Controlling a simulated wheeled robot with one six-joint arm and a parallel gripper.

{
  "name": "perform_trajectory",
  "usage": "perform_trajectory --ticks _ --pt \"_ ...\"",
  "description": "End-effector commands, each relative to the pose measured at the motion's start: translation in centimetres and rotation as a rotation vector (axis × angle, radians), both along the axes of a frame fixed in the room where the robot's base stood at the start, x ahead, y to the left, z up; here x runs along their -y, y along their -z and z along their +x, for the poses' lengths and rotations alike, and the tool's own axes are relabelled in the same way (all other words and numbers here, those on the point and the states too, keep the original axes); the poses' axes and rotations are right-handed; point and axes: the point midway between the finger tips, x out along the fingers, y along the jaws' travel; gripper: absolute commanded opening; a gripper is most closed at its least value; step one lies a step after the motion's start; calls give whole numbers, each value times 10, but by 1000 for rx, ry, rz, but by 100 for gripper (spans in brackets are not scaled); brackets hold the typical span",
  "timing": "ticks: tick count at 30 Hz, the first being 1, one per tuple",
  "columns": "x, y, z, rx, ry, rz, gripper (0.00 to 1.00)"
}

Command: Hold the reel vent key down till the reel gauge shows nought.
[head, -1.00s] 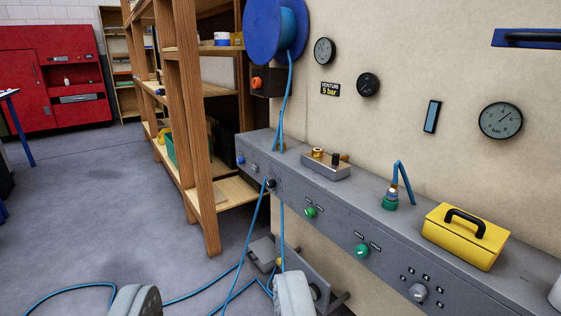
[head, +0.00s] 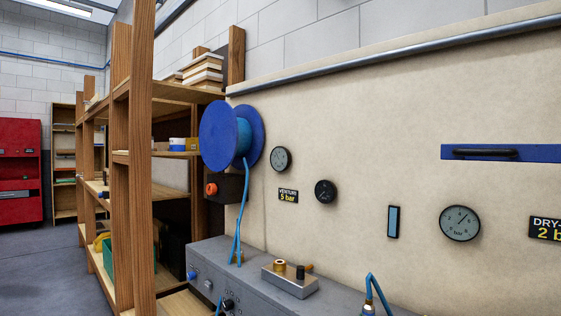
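The blue reel (head: 215,138) hangs on the beige wall panel, with a blue hose (head: 239,212) running down to the grey console. Under it is a dark box (head: 233,187) with an orange knob (head: 211,189). A small round gauge (head: 281,159) is just right of the reel, and a dark-faced gauge (head: 325,191) is further right. Their needles are too small to read. No label shows which gauge or key belongs to the reel. My gripper is out of view.
The grey console (head: 330,297) carries a metal block (head: 290,278) with brass fittings. A larger bar gauge (head: 460,223) and a blue bar with a black handle (head: 486,153) are on the panel at right. Wooden shelving (head: 138,200) stands close at left. Some floor shows at far left.

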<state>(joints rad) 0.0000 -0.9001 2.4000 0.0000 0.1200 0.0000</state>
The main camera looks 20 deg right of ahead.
Motion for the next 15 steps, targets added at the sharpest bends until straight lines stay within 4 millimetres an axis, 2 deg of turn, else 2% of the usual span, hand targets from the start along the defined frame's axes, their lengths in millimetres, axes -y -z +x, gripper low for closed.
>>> perform_trajectory --ticks 6,12,15 --pt "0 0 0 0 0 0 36" --pt "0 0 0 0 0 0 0" --pt "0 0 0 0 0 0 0"
